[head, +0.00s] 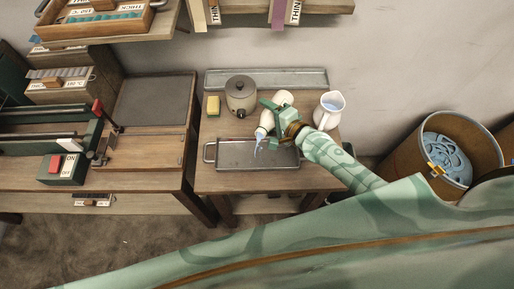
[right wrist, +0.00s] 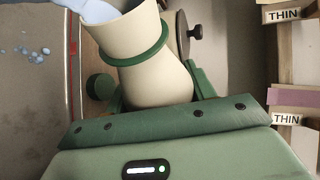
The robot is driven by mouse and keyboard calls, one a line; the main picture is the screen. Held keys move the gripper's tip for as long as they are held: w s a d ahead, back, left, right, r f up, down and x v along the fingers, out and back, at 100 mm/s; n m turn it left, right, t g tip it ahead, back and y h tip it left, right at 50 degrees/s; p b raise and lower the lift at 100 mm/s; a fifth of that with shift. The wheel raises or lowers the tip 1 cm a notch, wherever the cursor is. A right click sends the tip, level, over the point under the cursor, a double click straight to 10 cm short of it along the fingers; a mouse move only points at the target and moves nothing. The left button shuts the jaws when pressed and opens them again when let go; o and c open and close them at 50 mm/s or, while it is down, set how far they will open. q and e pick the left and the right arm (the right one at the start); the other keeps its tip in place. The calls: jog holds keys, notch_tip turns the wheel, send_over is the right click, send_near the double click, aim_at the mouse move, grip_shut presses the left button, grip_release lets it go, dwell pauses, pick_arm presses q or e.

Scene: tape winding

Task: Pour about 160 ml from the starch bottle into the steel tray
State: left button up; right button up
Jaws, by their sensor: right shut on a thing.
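The cream starch bottle (head: 265,124) is tilted mouth-down over the steel tray (head: 232,154) on the small wooden table. My right gripper (head: 277,118) is shut around the bottle. Pale blue liquid (head: 258,143) comes out of the mouth and falls toward the tray. In the right wrist view the bottle (right wrist: 155,82) has a green ring round its neck, and pale blue liquid shows at its mouth. Pale blue drops (right wrist: 33,52) show below, over the grey tray surface. The level inside the bottle is hidden. My left gripper is not in view.
A lidded grey pot (head: 241,96), a yellow sponge (head: 213,106) and a white jug (head: 328,110) stand behind the tray. A long shallow tray (head: 300,78) lies at the wall. A bin (head: 405,150) stands at right. A wooden bench (head: 150,150) adjoins at left.

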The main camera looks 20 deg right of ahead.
jog(key=shift+d+r, duration=0.1)
jog(key=shift+d, duration=0.05)
jog(key=shift+w+d+r, duration=0.1)
jog(key=shift+w+d, duration=0.3)
jog(key=shift+d, duration=0.15)
jog(key=shift+d+r+t, duration=0.1)
jog(key=shift+t, duration=0.2)
jog(key=shift+r+n, duration=0.1)
jog(key=shift+n, duration=0.3)
dwell(0.5)
jog(key=shift+n+t+b, duration=0.3)
jog(key=shift+n+b, duration=0.2)
jog(key=shift+b, duration=0.3)
dwell(1.4)
